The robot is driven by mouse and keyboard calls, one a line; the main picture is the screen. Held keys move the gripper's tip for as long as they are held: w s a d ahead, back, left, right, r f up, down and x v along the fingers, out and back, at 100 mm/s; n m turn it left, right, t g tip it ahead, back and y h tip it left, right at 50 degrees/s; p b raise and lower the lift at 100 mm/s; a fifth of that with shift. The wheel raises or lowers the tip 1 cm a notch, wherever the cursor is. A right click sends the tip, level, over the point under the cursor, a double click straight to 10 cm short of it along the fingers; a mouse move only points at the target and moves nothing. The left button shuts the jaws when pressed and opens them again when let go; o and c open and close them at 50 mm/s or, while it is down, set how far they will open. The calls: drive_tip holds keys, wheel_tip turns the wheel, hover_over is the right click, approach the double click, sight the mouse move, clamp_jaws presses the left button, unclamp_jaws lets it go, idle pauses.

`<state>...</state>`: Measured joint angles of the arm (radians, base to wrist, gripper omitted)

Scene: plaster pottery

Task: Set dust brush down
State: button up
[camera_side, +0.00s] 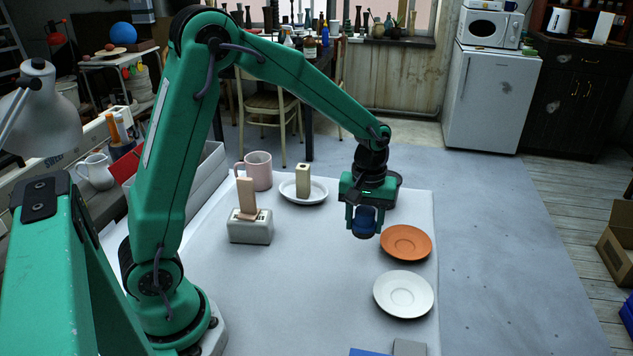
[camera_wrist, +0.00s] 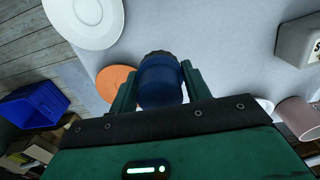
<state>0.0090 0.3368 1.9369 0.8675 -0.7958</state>
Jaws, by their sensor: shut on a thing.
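My gripper (camera_side: 364,226) is shut on a blue, rounded thing with a dark end, which I take to be the dust brush (camera_side: 366,217). It points down between the two green fingers, above the right part of the pale table top (camera_side: 300,270). In the wrist view the dust brush (camera_wrist: 160,82) sits between the fingertips (camera_wrist: 159,72), its dark end outward. I cannot tell whether its lower end touches the table.
An orange saucer (camera_side: 405,243) lies just right of the gripper, a white saucer (camera_side: 403,294) nearer. A dark round thing (camera_side: 394,192) is behind the gripper. A grey block (camera_side: 250,230) with a wooden piece, a pink mug (camera_side: 258,170) and a white plate (camera_side: 289,190) stand left. The middle is clear.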

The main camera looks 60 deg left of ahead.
hover_over(351, 239)
wheel_tip(351, 239, down, 5)
drive_tip(key=shift+f, duration=2.05)
drive_tip(key=shift+f, duration=0.1)
drive_tip(key=o, duration=1)
drive_tip(key=shift+c, duration=0.2)
wheel_tip(351, 239, up, 12)
